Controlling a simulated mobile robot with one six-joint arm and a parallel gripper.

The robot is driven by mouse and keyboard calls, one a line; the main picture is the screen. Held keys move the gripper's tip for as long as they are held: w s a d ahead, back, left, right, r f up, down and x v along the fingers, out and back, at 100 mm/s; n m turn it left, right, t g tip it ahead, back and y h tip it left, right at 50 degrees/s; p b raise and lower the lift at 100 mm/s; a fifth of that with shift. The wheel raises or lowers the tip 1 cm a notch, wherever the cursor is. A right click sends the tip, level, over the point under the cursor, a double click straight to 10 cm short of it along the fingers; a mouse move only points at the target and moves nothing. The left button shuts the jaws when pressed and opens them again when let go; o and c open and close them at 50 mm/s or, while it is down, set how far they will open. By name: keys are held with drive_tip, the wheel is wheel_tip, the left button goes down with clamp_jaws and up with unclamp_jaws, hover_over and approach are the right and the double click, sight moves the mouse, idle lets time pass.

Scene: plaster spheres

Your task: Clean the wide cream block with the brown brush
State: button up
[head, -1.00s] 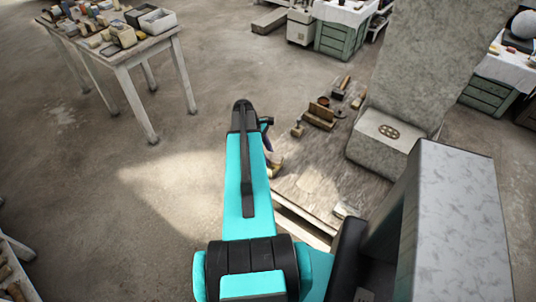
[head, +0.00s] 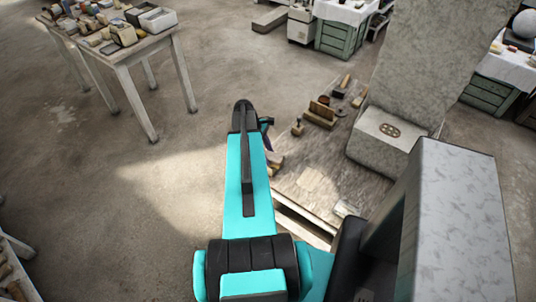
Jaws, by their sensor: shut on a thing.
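My arm reaches out over the low wooden platform, and its teal link covers most of my gripper (head: 267,143). Only a dark edge of the gripper shows to the right of the link. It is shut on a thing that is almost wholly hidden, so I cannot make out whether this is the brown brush. A pale tan piece (head: 276,163) shows just below it, partly behind the arm; it may be the wide cream block, but too little shows to be sure. Whether the gripper's load touches it cannot be seen.
Small wooden and brown items (head: 320,112) lie on the platform (head: 335,160), beside a large grey stone block (head: 385,140) with a round drain-like mark. A cluttered white table (head: 140,65) stands at the upper left. The concrete floor between is clear.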

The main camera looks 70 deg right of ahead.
drive_tip(key=shift+f, duration=0.15)
drive_tip(key=shift+s, duration=0.1)
drive_tip(key=shift+s, duration=0.45)
drive_tip(key=shift+s, duration=0.1)
drive_tip(key=shift+s, duration=0.45)
drive_tip(key=shift+w, duration=0.1)
idle(0.6)
drive_tip(key=shift+w, duration=1)
drive_tip(key=shift+w, duration=0.15)
drive_tip(key=shift+w+p, duration=0.3)
drive_tip(key=shift+w, duration=0.7)
